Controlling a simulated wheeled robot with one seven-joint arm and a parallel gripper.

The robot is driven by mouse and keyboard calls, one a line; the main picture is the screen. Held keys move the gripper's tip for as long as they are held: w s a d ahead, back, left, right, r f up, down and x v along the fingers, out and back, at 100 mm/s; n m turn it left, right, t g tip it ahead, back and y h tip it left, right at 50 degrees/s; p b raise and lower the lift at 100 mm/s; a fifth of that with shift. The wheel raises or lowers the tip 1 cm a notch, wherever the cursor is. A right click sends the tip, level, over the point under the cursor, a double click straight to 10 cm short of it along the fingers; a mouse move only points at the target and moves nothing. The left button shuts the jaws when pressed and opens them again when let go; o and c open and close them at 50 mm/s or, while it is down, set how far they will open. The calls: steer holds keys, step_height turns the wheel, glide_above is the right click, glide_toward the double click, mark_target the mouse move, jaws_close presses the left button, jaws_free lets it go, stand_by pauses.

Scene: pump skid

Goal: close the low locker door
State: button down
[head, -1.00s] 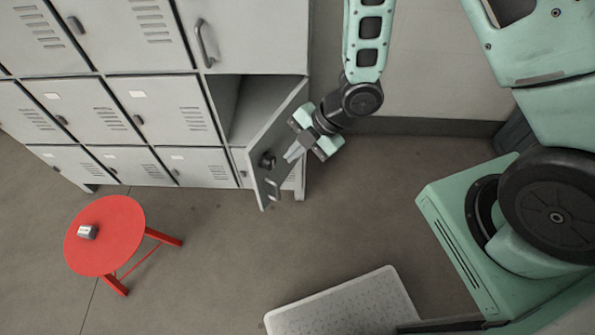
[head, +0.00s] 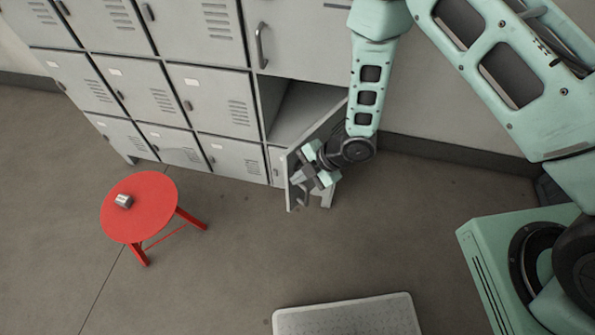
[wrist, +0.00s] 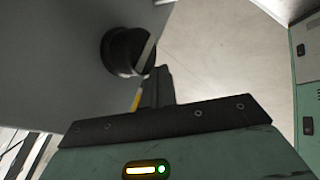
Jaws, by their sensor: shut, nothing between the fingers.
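The low locker door (head: 330,124) is grey and stands open, swung out from the dark open compartment (head: 300,108) at the bottom right of the locker bank. In the wrist view the grey door panel (wrist: 50,60) fills the left, with a round black knob (wrist: 122,52) just beyond my shut fingers (wrist: 156,88). Whether the fingers touch the door I cannot tell.
A red stool (head: 138,207) with a small metal object (head: 123,201) on it stands on the left. A pale textured platform (head: 348,317) lies at the bottom. Closed locker doors (head: 215,100) stand left of the opening. The floor between is clear.

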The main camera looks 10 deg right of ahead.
steer(key=shift+w+a, duration=0.25)
steer(key=shift+a, duration=0.1)
